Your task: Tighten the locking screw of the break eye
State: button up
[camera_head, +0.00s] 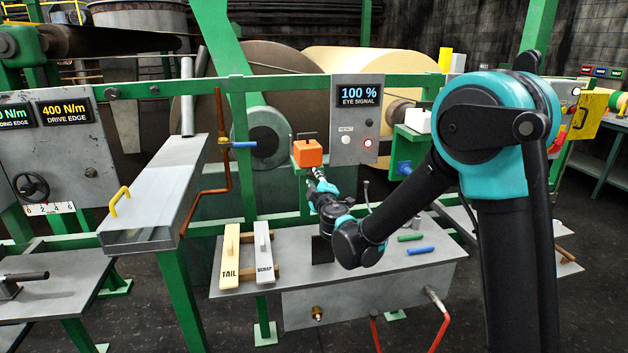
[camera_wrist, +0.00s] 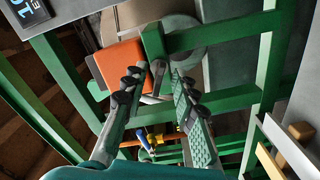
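In the wrist view, the orange block (camera_wrist: 122,65) is beyond the left finger, beside a green post. My gripper (camera_head: 318,174) is just below the block, pointing up at it. In the wrist view my gripper (camera_wrist: 160,78) has its two fingers apart. A small grey rod-like part (camera_wrist: 157,82) shows between the fingertips; I cannot tell whether it is the locking screw. No contact with it is clear.
The panel (camera_head: 358,95) reads "100 % EYE SIGNAL", with a white button and a lit red one. Below my forearm, a grey bench (camera_head: 345,270) holds TAIL (camera_head: 231,257) and SCRAP (camera_head: 264,252) pieces, plus green and blue rods. Green frame bars surround the bracket.

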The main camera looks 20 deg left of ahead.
jog(key=v, duration=1.1)
jog(key=shift+d, duration=0.2)
jog(key=shift+s, duration=0.1)
jog(key=w+d+f+m+h, duration=0.1)
jog(key=w+d+m+h, duration=0.2)
jog(key=d, duration=0.6)
jog(key=w+d+f+m+h, duration=0.1)
jog(key=w+d+m+h, duration=0.15)
jog(key=d, duration=0.55)
jog(key=s+d+f+m+g+h, duration=0.1)
jog(key=d+f+m+g+h, duration=0.15)
jog(key=d, duration=0.55)
jog(key=s+d+f+m+g+h, duration=0.1)
jog(key=d+f+m+h, duration=0.25)
jog(key=d, duration=0.55)
jog(key=s+d+f+m+g, duration=0.45)
jog(key=s+d+f, duration=0.25)
jog(key=s+d, duration=0.3)
jog(key=s+f+m+g+y, duration=0.2)
jog(key=s+f+g, duration=0.1)
jog(key=s, duration=0.7)
jog(key=shift+s+f+m, duration=0.2)
jog(key=shift+f+m, duration=0.2)
jog(key=shift+f, duration=0.2)
